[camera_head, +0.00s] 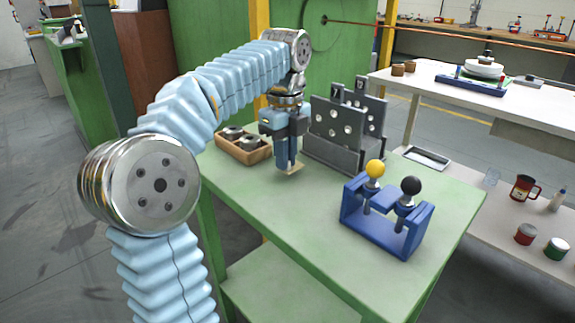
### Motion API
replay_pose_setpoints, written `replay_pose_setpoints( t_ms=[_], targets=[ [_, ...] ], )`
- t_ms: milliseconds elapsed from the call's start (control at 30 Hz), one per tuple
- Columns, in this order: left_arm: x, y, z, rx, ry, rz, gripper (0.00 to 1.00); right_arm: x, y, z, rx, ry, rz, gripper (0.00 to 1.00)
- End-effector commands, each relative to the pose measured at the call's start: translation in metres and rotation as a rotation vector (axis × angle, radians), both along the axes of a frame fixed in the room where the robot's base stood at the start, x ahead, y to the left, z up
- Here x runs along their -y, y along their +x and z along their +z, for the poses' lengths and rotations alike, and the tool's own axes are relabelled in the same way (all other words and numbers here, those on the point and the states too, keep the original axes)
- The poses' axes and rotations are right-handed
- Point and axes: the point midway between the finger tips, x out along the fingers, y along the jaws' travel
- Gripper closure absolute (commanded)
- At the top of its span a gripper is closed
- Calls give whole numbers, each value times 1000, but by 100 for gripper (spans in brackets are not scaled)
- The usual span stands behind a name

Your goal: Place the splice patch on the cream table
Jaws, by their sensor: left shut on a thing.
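My left gripper (287,163) points down over the pale green table (270,205), between a wooden tray and a dark grey rack. A cream table (440,92) stands at the back right, apart from the green table. My right gripper is not in view.
The grey rack (345,130) stands close right of the gripper. The wooden tray (244,148) holds dark round parts. A blue stand (388,225) with yellow and black knobs is at the front right. A lower pale surface at right holds a mug (524,188) and cans.

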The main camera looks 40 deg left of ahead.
Motion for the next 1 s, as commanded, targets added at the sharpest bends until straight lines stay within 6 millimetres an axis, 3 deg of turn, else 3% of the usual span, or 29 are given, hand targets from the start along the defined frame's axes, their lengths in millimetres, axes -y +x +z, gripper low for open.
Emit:
replay_pose_setpoints(
  t_ms=[133,467,500,667,1000],
  targets=[
    [0,0,-19,0,-1,0,100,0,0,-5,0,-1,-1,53],
    [0,0,-22,0,0,0,100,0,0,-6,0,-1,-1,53],
    [0,0,-22,0,0,0,87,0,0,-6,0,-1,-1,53],
    [0,0,-21,0,0,0,63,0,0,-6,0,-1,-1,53],
    [0,0,-15,1,0,0,63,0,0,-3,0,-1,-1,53]
  ],
)
